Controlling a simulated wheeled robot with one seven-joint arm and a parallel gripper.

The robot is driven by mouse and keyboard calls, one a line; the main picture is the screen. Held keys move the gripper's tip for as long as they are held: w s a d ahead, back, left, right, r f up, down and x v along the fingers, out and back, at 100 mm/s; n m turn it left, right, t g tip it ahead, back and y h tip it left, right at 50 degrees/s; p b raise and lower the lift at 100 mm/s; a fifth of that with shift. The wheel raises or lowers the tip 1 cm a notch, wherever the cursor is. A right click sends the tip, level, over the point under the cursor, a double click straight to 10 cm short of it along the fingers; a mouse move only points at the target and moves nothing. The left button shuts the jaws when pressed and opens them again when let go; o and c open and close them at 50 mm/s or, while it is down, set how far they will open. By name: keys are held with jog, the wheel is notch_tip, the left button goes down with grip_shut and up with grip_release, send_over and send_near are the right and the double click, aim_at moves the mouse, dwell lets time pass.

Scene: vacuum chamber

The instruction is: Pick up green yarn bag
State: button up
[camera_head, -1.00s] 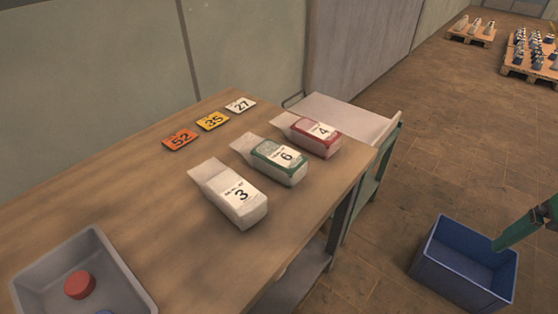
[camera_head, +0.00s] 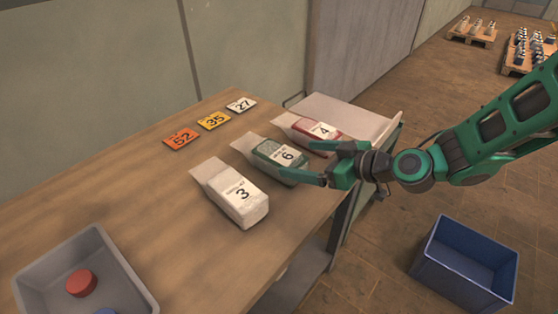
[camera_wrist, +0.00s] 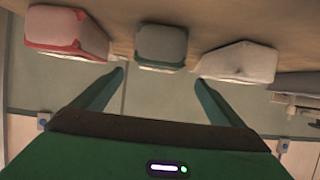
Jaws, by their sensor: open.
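The green yarn bag (camera_head: 281,154), labelled 6, lies on the wooden table between the red bag and the white bag. In the wrist view its green end (camera_wrist: 161,46) sits between and beyond my two fingertips. My gripper (camera_head: 322,163) is open and empty at the table's right edge, beside the bag's near end. One finger shows near the red bag and the other near the green bag's front corner. In the wrist view my gripper (camera_wrist: 159,75) has its fingers spread wide, and I see no contact with the bag.
The white bag (camera_head: 239,196), labelled 3, and the red bag (camera_head: 315,131), labelled 4, lie close on either side. Number cards (camera_head: 212,121) lie behind. A grey tray (camera_head: 130,275) is at front left. A blue crate (camera_head: 440,262) stands on the floor.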

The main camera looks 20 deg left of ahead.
aim_at(283, 154)
jog(key=x, duration=0.4)
jog(key=shift+w+a+f, duration=0.1)
jog(key=shift+a+f, duration=0.1)
jog(key=shift+w+x, duration=0.15)
jog(key=shift+x, duration=1.25)
jog(key=shift+w+x, duration=0.1)
jog(key=shift+x, duration=1.3)
jog(key=shift+r, duration=0.1)
jog(key=shift+c, duration=0.3)
jog(key=c, duration=1.3)
jog(key=shift+r, duration=0.1)
